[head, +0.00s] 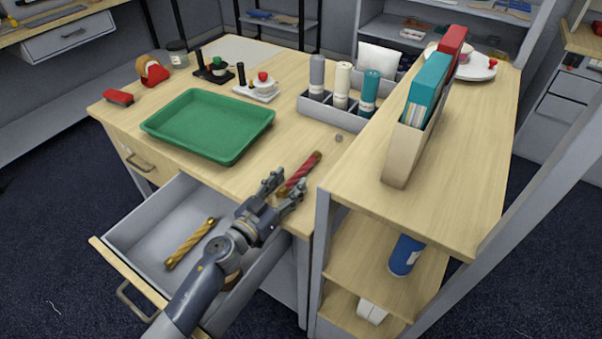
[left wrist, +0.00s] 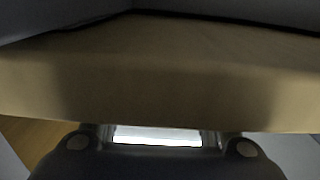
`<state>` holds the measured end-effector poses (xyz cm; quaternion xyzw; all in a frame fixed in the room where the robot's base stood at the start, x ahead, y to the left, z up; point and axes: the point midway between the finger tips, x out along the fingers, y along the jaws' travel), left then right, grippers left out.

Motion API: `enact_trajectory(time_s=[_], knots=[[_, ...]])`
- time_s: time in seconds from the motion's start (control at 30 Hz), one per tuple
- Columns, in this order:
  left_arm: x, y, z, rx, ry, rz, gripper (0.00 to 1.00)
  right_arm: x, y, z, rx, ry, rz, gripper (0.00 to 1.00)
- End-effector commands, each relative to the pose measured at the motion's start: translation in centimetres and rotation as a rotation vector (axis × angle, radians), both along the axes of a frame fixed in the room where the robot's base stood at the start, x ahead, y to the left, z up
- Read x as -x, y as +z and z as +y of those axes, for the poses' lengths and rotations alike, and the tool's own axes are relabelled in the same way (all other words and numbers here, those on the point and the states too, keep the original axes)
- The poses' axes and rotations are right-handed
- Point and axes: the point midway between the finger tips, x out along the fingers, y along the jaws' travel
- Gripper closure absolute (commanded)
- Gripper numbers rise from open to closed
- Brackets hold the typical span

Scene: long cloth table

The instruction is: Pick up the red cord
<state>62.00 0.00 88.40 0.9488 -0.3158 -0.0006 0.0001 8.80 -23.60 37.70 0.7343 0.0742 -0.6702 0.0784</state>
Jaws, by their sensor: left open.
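The red cord (head: 303,171) is a twisted red bundle lying on the desk top near its front edge, beside the shelf unit. My left gripper (head: 284,184) is open in the head view, with its fingers at the near end of the cord, one to each side. The cord's near end is partly hidden by the gripper, and I cannot tell whether they touch. In the left wrist view a blurred tan surface fills the middle and the cord does not show. My right gripper is not in view.
A grey drawer (head: 150,222) stands open below, holding a yellow cord (head: 190,243). A green tray (head: 208,124) lies left of the red cord. A grey divided holder (head: 318,108) with rolls stands behind. The raised shelf unit (head: 350,190) closes off the right side.

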Motion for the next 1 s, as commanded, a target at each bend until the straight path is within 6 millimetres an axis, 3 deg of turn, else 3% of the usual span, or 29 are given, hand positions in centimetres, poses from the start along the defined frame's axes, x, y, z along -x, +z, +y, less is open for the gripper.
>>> enact_trajectory(time_s=[0.23, 0.43, 0.77, 1.0], knots=[[-0.1, 0.0, -0.1, 0.000, 0.000, 0.000, 0.56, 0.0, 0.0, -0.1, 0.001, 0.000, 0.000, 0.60], [-0.1, 0.0, -0.1, -0.001, 0.000, 0.000, 1.00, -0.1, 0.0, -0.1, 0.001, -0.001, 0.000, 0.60], [-0.1, 0.1, 0.0, -0.001, 0.000, -0.001, 1.00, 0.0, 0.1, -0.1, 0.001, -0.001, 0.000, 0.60], [-0.1, 1.8, 0.0, -0.002, -0.001, -0.004, 1.00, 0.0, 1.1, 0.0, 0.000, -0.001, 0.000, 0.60]])
